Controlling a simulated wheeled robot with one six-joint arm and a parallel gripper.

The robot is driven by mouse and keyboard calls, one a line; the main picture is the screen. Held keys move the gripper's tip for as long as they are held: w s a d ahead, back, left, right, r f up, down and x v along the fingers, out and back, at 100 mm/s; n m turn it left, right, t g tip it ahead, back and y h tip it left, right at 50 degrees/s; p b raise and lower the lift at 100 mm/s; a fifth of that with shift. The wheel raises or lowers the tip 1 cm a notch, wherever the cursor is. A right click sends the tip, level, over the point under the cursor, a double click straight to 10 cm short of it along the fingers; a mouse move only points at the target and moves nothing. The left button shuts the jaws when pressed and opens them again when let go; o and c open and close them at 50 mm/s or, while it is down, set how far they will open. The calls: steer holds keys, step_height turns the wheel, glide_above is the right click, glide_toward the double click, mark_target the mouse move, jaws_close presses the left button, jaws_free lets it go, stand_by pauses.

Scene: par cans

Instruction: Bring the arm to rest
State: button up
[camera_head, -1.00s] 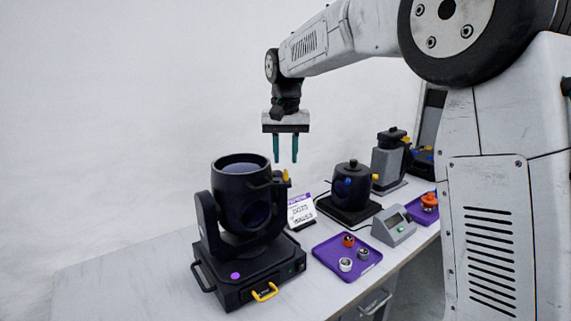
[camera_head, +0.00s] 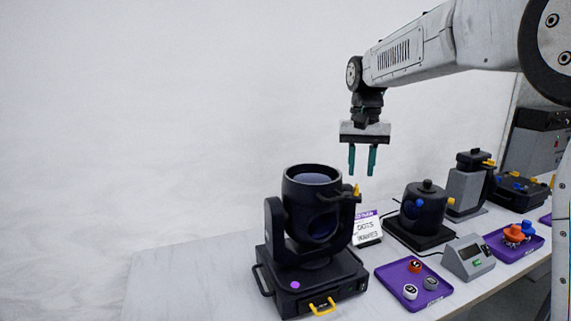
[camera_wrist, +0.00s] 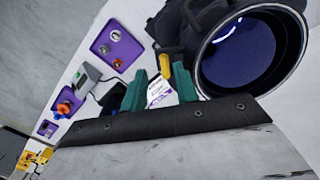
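My gripper (camera_head: 362,160) hangs fingers-down in the air, above and a little right of the black par can (camera_head: 312,220) on the bench. Its two green fingers are apart with nothing between them. In the wrist view my gripper (camera_wrist: 165,95) also shows open fingers, with the par can's round lens (camera_wrist: 240,50) close by at the upper right. The yellow knob (camera_wrist: 181,82) on the par can lies near the fingers in that view; I see a gap in the head view.
On the bench (camera_head: 190,275) stand a purple tray (camera_head: 430,295) with small parts, a grey meter (camera_head: 468,258), a printed card (camera_head: 367,230), a black pot-like unit (camera_head: 423,212) and a second purple tray (camera_head: 525,248). The bench's left end is bare.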

steer(key=s+d+f, duration=0.1)
steer(key=s+f, duration=0.1)
steer(key=s, duration=1)
steer(key=s+d+f+n+t, duration=0.1)
steer(key=s+d+f, duration=0.1)
steer(key=s, duration=1.1)
steer(key=s+d+f+n, duration=0.1)
steer(key=s+f, duration=0.3)
steer(key=s, duration=0.8)
steer(key=shift+s+d+t, duration=0.15)
steer(key=shift+t, duration=0.25)
steer(key=shift+s, duration=0.1)
